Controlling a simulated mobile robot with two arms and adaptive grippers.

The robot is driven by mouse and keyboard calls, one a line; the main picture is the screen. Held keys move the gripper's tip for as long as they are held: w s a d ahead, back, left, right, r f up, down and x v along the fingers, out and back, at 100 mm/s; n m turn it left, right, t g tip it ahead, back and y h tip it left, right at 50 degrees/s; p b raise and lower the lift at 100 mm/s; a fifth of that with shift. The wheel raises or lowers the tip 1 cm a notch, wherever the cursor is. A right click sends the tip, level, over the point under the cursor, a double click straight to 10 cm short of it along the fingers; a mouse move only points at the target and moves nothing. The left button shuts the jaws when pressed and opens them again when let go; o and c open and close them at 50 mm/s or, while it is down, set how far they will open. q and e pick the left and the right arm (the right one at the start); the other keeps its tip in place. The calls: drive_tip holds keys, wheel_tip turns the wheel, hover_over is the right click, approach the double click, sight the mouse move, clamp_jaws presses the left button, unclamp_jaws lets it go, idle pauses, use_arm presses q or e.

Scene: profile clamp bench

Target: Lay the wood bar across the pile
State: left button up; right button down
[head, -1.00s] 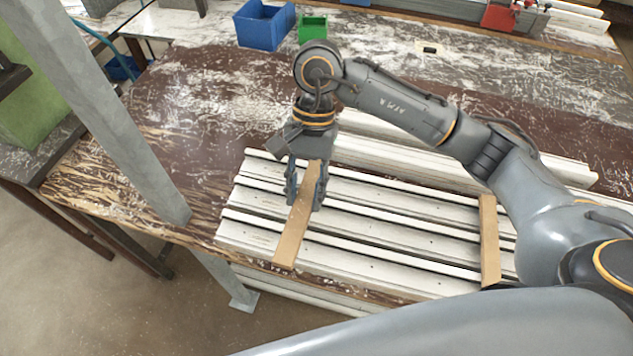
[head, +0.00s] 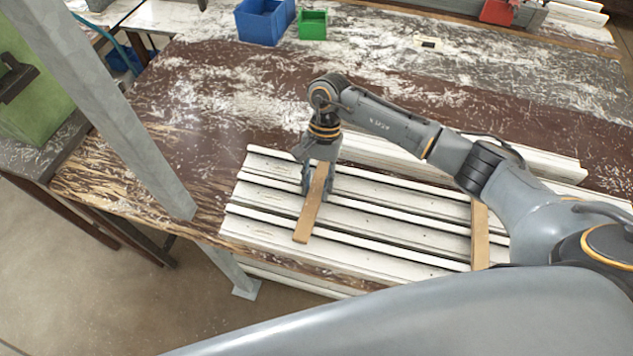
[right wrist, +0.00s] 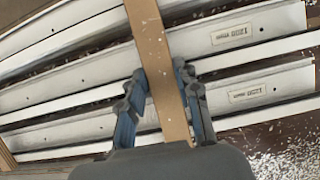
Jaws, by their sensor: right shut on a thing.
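The wood bar (head: 311,212) is a flat tan strip over the left part of the pile of white profiles (head: 385,237), running crosswise to them. My right gripper (head: 318,188) is shut on it, one finger on each side. In the right wrist view the bar (right wrist: 157,60) runs between the fingers (right wrist: 160,105) across several profiles. I cannot tell whether the bar touches the pile. A second wood bar (head: 480,237) lies across the pile at the right, partly hidden by my right arm. My left gripper is not in view.
More white profiles (head: 540,165) lie behind the pile. A grey metal post (head: 120,120) stands at the left. Blue (head: 262,22) and green (head: 312,25) bins stand at the back. The brown tabletop (head: 235,90) behind and left of the pile is clear.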

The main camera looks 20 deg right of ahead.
drive_tip(key=shift+f, duration=0.15)
drive_tip(key=c, duration=1)
unclamp_jaws()
drive_tip(key=shift+o, duration=0.2)
drive_tip(key=shift+r, duration=0.3)
drive_tip(key=b+v, duration=0.4)
drive_tip(key=v, duration=0.7)
drive_tip(key=shift+w+d+r, duration=0.15)
drive_tip(key=shift+d+r, duration=0.05)
drive_tip(key=shift+r, duration=0.1)
